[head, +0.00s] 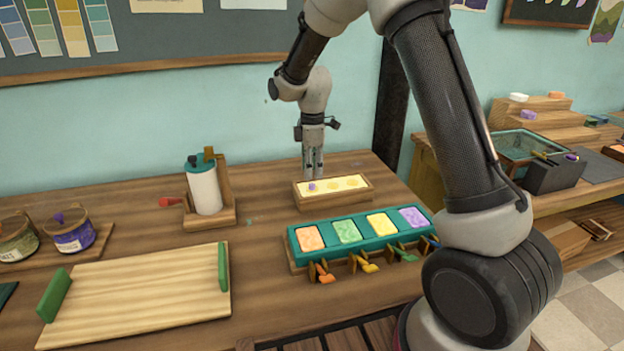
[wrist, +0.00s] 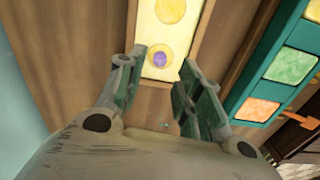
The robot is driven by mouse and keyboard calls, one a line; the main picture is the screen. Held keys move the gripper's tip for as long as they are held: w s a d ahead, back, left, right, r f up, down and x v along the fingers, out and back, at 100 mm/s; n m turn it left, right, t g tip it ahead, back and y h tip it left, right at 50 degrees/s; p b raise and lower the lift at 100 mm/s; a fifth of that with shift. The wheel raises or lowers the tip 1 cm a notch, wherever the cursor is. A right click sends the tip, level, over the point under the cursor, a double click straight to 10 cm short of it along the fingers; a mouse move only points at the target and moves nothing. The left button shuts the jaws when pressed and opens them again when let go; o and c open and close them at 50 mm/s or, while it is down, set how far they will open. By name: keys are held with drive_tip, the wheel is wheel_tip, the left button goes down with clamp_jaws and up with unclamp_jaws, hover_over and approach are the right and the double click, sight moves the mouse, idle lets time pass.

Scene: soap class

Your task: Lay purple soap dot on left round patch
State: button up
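A small purple soap dot (head: 312,186) lies at the left end of a cream slab in a shallow wooden tray (head: 333,202). In the wrist view the purple dot (wrist: 163,57) rests inside a yellow round patch (wrist: 153,52), a little off its middle. Another round patch (wrist: 171,9) shows further along the slab. My gripper (head: 313,172) points down just behind the tray's left part. In the wrist view my gripper (wrist: 155,76) has its two fingers spread apart, with nothing between them; the dot is apart from both.
A teal holder (head: 318,241) with orange, green, yellow and purple blocks stands in front of the tray. A white roll (head: 205,190) on a wooden stand, a light board (head: 140,302) and jars (head: 70,232) are to the left. Bare table lies between roll and tray.

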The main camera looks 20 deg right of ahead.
sight(313, 185)
wheel_tip(313, 185, up, 7)
drive_tip(key=shift+r, duration=0.2)
drive_tip(key=s+d+r+m+t, duration=0.1)
drive_tip(key=s+d+r+m, duration=0.45)
drive_tip(key=s+r, duration=0.35)
drive_tip(key=s+d+r+m+t, duration=0.1)
drive_tip(key=s+d+m, duration=0.2)
drive_tip(key=s, duration=0.5)
drive_tip(key=s+d+r+m+t, duration=0.1)
drive_tip(key=s+d+m, duration=0.2)
drive_tip(key=s, duration=0.5)
drive_tip(key=s+d+r+m+t, duration=0.1)
drive_tip(key=s+d+m, duration=0.2)
drive_tip(key=s, duration=0.6)
drive_tip(key=shift+d+m, duration=0.2)
drive_tip(key=shift+m, duration=0.95)
